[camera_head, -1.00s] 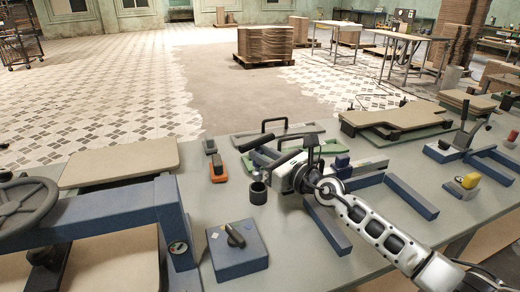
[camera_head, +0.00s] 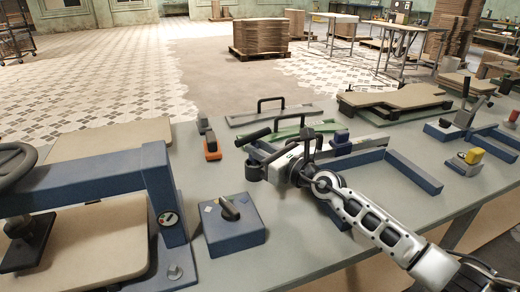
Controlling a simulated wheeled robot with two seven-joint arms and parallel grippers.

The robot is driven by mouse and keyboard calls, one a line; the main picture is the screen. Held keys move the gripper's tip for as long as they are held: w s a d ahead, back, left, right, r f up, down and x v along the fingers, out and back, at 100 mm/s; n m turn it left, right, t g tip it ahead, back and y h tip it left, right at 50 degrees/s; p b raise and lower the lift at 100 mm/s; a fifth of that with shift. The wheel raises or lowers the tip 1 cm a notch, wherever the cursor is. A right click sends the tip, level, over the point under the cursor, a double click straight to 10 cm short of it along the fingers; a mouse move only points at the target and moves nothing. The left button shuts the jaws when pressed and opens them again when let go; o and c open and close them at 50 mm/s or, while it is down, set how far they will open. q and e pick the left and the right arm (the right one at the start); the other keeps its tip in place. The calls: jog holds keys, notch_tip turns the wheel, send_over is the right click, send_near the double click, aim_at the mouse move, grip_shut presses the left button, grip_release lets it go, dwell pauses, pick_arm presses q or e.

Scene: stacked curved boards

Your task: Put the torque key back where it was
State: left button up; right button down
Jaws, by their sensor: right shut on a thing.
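My right gripper (camera_head: 276,163) is at the middle of the view, above the grey bench, with its arm coming in from the lower right. It is shut on a dark tool, which I take to be the torque key (camera_head: 254,172). A short dark cylinder of it shows just left of the gripper; the gripper hides the rest. A black bar (camera_head: 253,136) shows just behind; I cannot tell if it belongs to the same tool. A blue block (camera_head: 236,239) with a tilted dark piece on top stands nearer, below left of the gripper. My left gripper is not in view.
A blue press frame (camera_head: 90,183) with a handwheel fills the left side. An orange-and-black tool (camera_head: 211,148) lies behind the blue block. Blue angled bars (camera_head: 415,175) and a yellow-topped block (camera_head: 470,158) lie to the right. The bench between the blue block and my right arm is clear.

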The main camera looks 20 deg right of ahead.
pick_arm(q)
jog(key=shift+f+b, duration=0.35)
pick_arm(e)
jog(key=shift+f, duration=0.4)
jog(key=c, duration=1.1)
grip_release()
jog(key=shift+c, duration=0.2)
jog(key=v, duration=0.4)
jog(key=shift+s+d, duration=0.2)
jog(key=shift+s, duration=0.15)
jog(key=b+v, duration=0.1)
jog(key=v, duration=0.4)
jog(key=b+v, duration=0.1)
jog(key=v, duration=0.4)
jog(key=shift+f+b, duration=0.25)
jog(key=shift+b, duration=0.15)
jog(key=shift+s+d+r, duration=0.1)
jog(key=shift+s+d, duration=0.05)
jog(key=shift+s, duration=0.35)
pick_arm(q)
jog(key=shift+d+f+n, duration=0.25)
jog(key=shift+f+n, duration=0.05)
pick_arm(e)
jog(key=shift+r, duration=0.15)
